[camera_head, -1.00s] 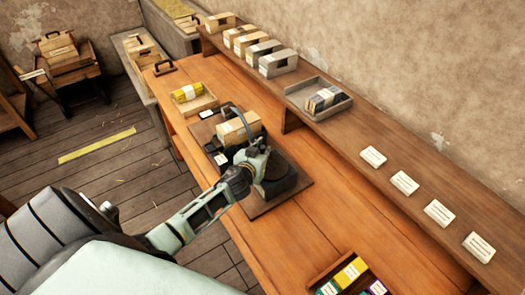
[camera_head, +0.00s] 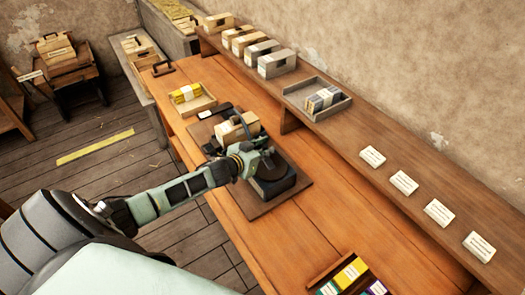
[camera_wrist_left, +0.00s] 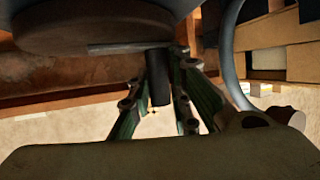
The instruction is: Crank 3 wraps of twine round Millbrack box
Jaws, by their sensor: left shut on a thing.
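A tan box (camera_head: 232,129) stands on the machine's dark base board (camera_head: 257,211) on the bench, under a grey curved arm that shows in the left wrist view (camera_wrist_left: 230,35). A dark round crank wheel (camera_head: 272,170) sits on the machine beside the box. My left gripper (camera_head: 262,160) is at the wheel's near left side. In the left wrist view my left gripper (camera_wrist_left: 160,95) is shut on the dark upright crank handle (camera_wrist_left: 158,80), below a flat bar. The gripper and forearm hide part of the machine and box. My right gripper is not in view.
A yellow-filled tray (camera_head: 205,104) lies behind the machine. The rear shelf holds several boxes, a grey tray (camera_head: 345,106) and several white labels (camera_head: 404,182). A tray of coloured items (camera_head: 322,277) is at the front. The bench right of the machine is clear.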

